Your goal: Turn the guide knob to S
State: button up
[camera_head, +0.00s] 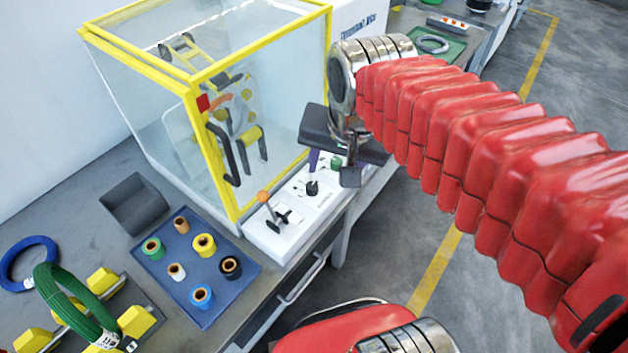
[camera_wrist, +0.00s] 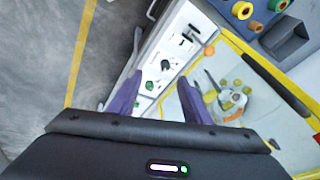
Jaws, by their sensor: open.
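The guide knob seems to be the round black knob (camera_head: 312,188) on the white control panel (camera_head: 287,221) in front of the glass cabinet. It also shows in the wrist view (camera_wrist: 166,65), between and beyond my fingers. Its setting and any letters around it are too small to read. My gripper (camera_head: 318,162) is above the panel, beside the knob in the head view. Its two purple fingers are spread apart in the wrist view (camera_wrist: 160,98), with nothing between them. The fingers look clear of the knob.
A lever with an orange ball (camera_head: 263,197) and a green button (camera_head: 336,162) flank the knob. The yellow-framed glass cabinet (camera_head: 188,85) rises close behind the panel. A blue tray (camera_head: 216,292) of spools and a green coil (camera_head: 75,306) lie at left. Floor at right is open.

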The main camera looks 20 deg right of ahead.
jog(key=w+f+m+g, duration=0.2)
jog(key=w+f+m, duration=0.1)
jog(key=w+m, duration=0.55)
jog(key=m+g, duration=0.2)
jog(key=m, duration=0.5)
send_over(313, 185)
notch_tip(313, 185, down, 4)
jog(key=shift+w, duration=0.15)
notch_tip(313, 185, down, 14)
jog(key=shift+r, duration=0.1)
jog(key=shift+c, duration=0.6)
jog(key=c, duration=0.9)
jog(key=shift+c, duration=0.2)
